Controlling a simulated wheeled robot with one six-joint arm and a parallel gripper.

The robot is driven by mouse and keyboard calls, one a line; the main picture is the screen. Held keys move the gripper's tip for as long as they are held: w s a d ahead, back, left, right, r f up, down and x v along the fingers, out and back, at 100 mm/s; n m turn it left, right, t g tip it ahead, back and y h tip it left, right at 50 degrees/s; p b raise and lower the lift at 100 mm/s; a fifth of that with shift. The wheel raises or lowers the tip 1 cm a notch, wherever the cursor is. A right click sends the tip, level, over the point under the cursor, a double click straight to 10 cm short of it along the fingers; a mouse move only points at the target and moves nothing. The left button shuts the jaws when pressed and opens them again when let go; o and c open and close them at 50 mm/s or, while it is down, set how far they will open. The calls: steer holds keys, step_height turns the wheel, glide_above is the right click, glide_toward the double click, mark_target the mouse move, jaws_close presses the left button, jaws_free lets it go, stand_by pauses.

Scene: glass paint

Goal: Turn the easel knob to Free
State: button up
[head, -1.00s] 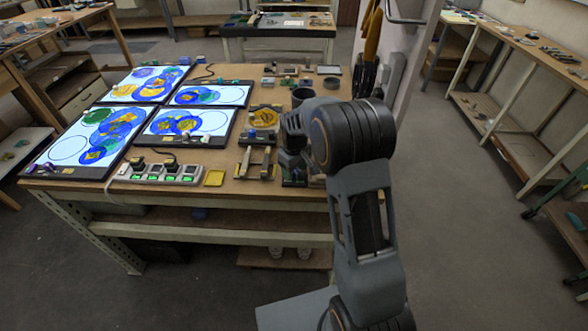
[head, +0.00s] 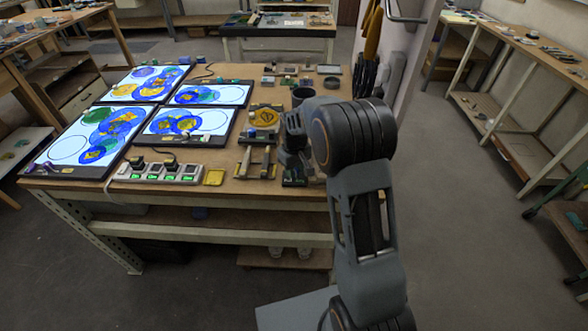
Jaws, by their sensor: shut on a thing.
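A small easel stand (head: 263,133) with a round amber glass piece (head: 264,117) stands near the right front of the workbench. My gripper (head: 291,165) is just right of the stand, low over the bench top, and is shut. It appears to be closed on the easel knob. The knob is hidden behind the jaws and wrist, so its setting cannot be read. The fingertips are dark and hard to make out at this size.
Several lit panels with painted glass circles (head: 187,121) cover the left of the workbench (head: 230,187). A power strip (head: 160,172) and a yellow square (head: 214,178) lie at its front. A dark cup (head: 303,95) stands behind my gripper. Open floor lies to the right.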

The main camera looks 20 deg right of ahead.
steer(key=m, duration=0.5)
steer(key=shift+b, duration=0.35)
steer(key=shift+m, duration=2.4)
steer(key=o, duration=0.9)
steer(key=shift+o, duration=0.2)
steer(key=shift+r, duration=0.15)
step_height(320, 180, up, 14)
steer(key=shift+f+b, duration=0.2)
steer(key=shift+b, duration=0.1)
